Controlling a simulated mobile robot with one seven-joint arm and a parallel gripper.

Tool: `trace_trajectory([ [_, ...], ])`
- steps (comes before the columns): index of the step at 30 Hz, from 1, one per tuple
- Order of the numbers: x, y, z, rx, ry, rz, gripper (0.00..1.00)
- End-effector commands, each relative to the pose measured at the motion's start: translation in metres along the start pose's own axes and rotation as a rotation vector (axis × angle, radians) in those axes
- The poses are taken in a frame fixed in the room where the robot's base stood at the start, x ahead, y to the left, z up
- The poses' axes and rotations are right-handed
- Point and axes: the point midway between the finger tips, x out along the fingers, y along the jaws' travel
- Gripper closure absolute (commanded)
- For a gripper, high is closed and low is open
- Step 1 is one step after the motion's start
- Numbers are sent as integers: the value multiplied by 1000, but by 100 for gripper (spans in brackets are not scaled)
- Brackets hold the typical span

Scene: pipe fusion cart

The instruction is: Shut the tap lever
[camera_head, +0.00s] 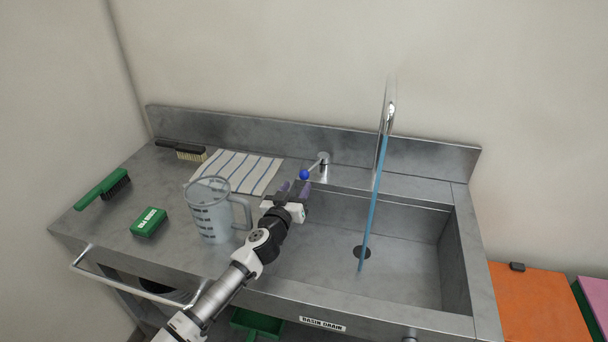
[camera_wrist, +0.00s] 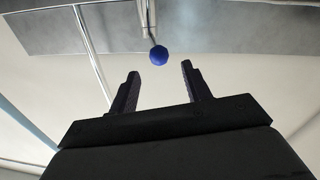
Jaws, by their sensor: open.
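The tap lever is a short metal rod with a blue ball knob (camera_head: 304,174) at its end, on a small metal post (camera_head: 323,165) at the back of the sink counter. The spout (camera_head: 389,112) rises behind the basin, and a blue stream of water (camera_head: 374,200) runs from it to the basin floor. My gripper (camera_head: 294,188) is open and empty, just in front of the knob. In the wrist view the knob (camera_wrist: 158,55) sits beyond the fingertips, between their lines and apart from both fingers (camera_wrist: 159,70).
A clear measuring jug (camera_head: 210,212) stands close to the left of my arm. A striped cloth (camera_head: 238,170), a green box (camera_head: 149,222), a green brush (camera_head: 101,188) and a black-handled brush (camera_head: 184,151) lie on the left counter. The basin (camera_head: 410,260) opens to the right.

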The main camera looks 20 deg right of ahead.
Motion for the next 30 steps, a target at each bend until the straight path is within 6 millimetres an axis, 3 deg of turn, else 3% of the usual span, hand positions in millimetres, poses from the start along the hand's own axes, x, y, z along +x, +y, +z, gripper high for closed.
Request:
trace_trajectory([
  [15, 62, 2, 0, 2, -1, 2, 52],
  [29, 73, 1, 0, 0, 0, 1, 52],
  [30, 73, 1, 0, 0, 0, 1, 56],
])
